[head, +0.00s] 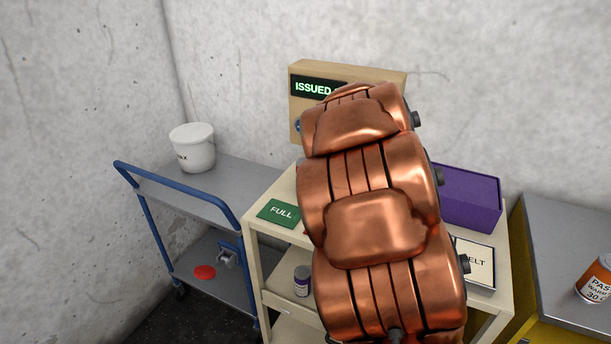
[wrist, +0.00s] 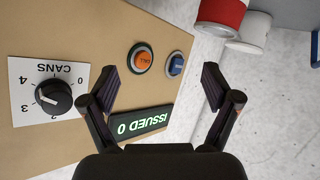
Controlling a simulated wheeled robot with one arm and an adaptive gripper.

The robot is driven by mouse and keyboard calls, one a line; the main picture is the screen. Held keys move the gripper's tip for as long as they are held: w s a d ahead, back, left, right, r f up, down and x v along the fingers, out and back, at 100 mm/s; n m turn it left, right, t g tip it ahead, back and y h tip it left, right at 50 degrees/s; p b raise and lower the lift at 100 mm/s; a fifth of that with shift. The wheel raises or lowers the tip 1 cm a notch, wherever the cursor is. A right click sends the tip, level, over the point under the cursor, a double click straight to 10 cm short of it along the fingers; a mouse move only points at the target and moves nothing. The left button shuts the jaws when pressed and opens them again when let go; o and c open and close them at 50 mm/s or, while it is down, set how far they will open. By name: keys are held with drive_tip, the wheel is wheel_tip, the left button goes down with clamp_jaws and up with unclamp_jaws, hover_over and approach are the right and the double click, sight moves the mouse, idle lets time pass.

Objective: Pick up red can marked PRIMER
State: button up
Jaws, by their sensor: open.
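A red can-like cylinder with a white band (wrist: 222,12) shows at the top edge of the wrist view, cut off by the frame. No marking on it is readable, so I cannot tell if it says PRIMER. My gripper (wrist: 160,84) is open and empty, its fingers spread in front of a tan panel box, with the red cylinder beyond and right of the fingertips. In the head view my copper arm hides my gripper and much of the cream cart. A sliver of red (head: 306,232) shows beside the arm; I cannot tell what it is.
The tan box (head: 394,83) has a CANS dial (wrist: 53,97), orange button (wrist: 141,58), blue button (wrist: 176,65) and display reading ISSUED 0 (wrist: 143,122). A white bucket (head: 193,149) stands on a blue-railed trolley (head: 232,183). A purple box (head: 470,197) and orange can (head: 597,281) are right.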

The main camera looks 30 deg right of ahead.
drive_tip(key=shift+w+a+f+n+t+y+p, duration=0.3)
drive_tip(key=shift+w+a+f+y+p, duration=0.3)
drive_tip(key=shift+w+f+y, duration=0.65)
drive_tip(key=shift+w+a+f+n+t+y+p, duration=0.25)
drive_tip(key=shift+w+a+f+n+y+p, duration=0.2)
drive_tip(key=shift+w+a+f+y, duration=0.7)
drive_tip(key=shift+w+a+f+n+t+y+p, duration=0.35)
drive_tip(key=shift+w+f+y, duration=0.55)
drive_tip(key=shift+w+f, duration=0.75)
drive_tip(key=shift+w+r, duration=0.2)
drive_tip(key=shift+r, duration=0.05)
clamp_jaws()
